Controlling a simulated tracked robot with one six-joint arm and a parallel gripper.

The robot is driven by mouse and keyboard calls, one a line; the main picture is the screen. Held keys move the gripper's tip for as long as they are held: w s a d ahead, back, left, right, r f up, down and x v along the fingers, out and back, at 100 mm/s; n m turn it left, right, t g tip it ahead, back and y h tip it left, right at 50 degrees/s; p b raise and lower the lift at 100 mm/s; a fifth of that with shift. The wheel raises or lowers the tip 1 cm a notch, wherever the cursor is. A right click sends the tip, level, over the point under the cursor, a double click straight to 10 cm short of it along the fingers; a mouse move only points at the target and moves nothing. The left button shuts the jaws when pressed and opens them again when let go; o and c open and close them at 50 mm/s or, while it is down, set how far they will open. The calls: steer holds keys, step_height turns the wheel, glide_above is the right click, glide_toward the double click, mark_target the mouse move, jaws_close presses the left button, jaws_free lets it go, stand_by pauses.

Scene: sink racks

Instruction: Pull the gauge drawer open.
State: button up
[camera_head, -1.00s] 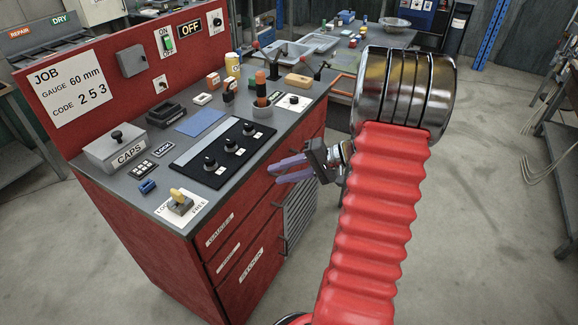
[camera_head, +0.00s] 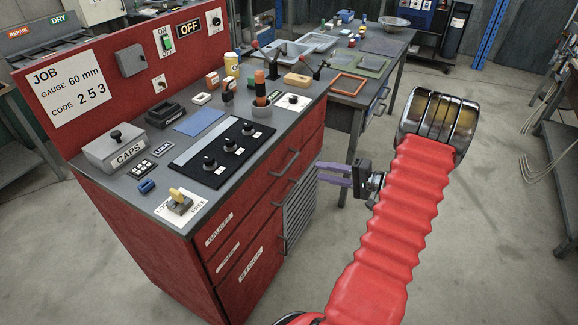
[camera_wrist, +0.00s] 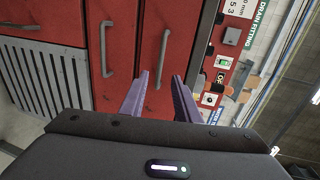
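The gauge drawer (camera_head: 219,231) is the top red drawer of the cabinet, with a white label, and it is shut. Its grey bar handle (camera_head: 287,163) is on the front. In the wrist view the same drawer's handle (camera_wrist: 159,62) appears upright between the fingers' lines of sight. My gripper (camera_head: 320,172) has two purple fingers, apart and empty, to the right of the handle with a gap in the head view. It also shows in the wrist view (camera_wrist: 161,75), with the fingers on either side of the handle in the picture.
Another drawer handle (camera_wrist: 105,48) lies left of it in the wrist view, beside a grey slatted panel (camera_wrist: 42,72). The cabinet top (camera_head: 160,140) carries knobs, caps box and tools. A second table (camera_head: 385,60) stands behind.

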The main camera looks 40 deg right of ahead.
mark_target(290, 163)
steer(key=x, duration=1.3)
steer(key=shift+w, duration=0.35)
jaws_close()
steer(key=shift+f, duration=0.1)
